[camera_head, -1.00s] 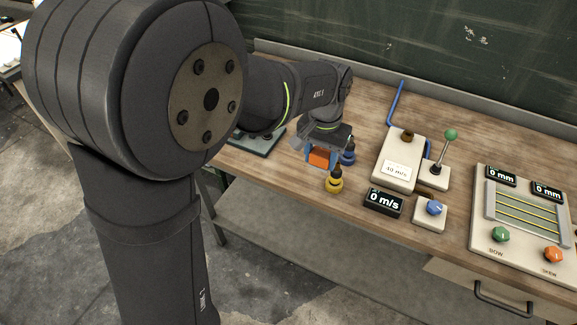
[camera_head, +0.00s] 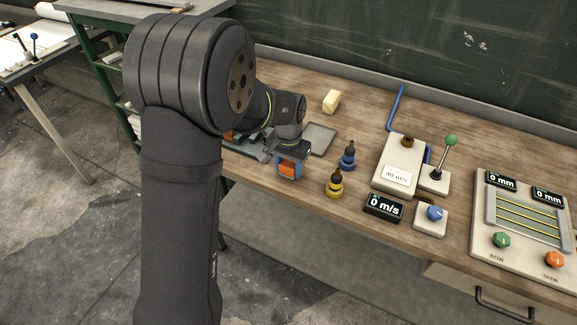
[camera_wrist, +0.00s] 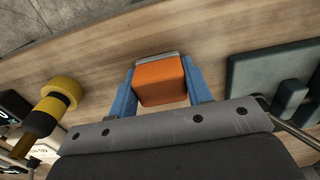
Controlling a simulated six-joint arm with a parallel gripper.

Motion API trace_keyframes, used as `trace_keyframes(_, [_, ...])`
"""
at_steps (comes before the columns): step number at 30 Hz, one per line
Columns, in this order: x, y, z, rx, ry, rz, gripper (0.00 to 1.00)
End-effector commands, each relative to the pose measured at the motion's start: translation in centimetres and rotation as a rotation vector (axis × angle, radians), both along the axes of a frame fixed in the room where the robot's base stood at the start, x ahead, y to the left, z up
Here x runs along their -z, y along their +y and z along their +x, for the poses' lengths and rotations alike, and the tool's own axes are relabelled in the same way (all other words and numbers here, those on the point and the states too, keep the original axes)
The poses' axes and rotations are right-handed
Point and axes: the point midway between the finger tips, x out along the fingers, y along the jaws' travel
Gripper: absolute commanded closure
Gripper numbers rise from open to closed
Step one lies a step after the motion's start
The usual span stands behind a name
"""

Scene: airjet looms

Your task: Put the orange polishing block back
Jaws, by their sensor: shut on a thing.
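The orange polishing block (camera_head: 288,170) is between the two blue fingers of my gripper (camera_head: 290,174). In the wrist view the orange block (camera_wrist: 160,82) has a grey strip along its far edge, and the blue fingers press on its left and right sides. My gripper (camera_wrist: 160,95) is shut on it. The block is over the wooden bench near its front edge; whether it touches the wood cannot be told. A dark grey-green tray or fixture (camera_wrist: 268,85) lies to the right in the wrist view, and it also shows left of my gripper in the head view (camera_head: 246,148).
A yellow bottle (camera_head: 335,186) and a blue bottle (camera_head: 348,157) stand right of my gripper. A flat grey plate (camera_head: 320,138) and a pale yellow block (camera_head: 331,101) lie behind. Bare wood lies around the block.

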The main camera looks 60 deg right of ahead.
Motion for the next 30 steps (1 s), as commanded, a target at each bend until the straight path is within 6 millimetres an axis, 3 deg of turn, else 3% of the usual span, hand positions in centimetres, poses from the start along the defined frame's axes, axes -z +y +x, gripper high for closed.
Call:
trace_keyframes(10, [0.3,0.0,0.0,0.000,0.000,-0.001,0.76])
trace_keyframes(11, [0.3,0.0,0.0,0.000,0.000,-0.001,0.51])
trace_keyframes(14, [0.3,0.0,0.0,0.000,0.000,-0.002,0.33])
trace_keyframes(23, [0.1,0.0,0.0,0.000,0.000,-0.002,0.33])
trace_keyframes(26, [-0.7,-0.1,0.0,0.000,0.000,-0.003,0.33])
trace_keyframes(30, [-3.1,-0.1,0.0,0.000,-0.001,-0.005,0.33])
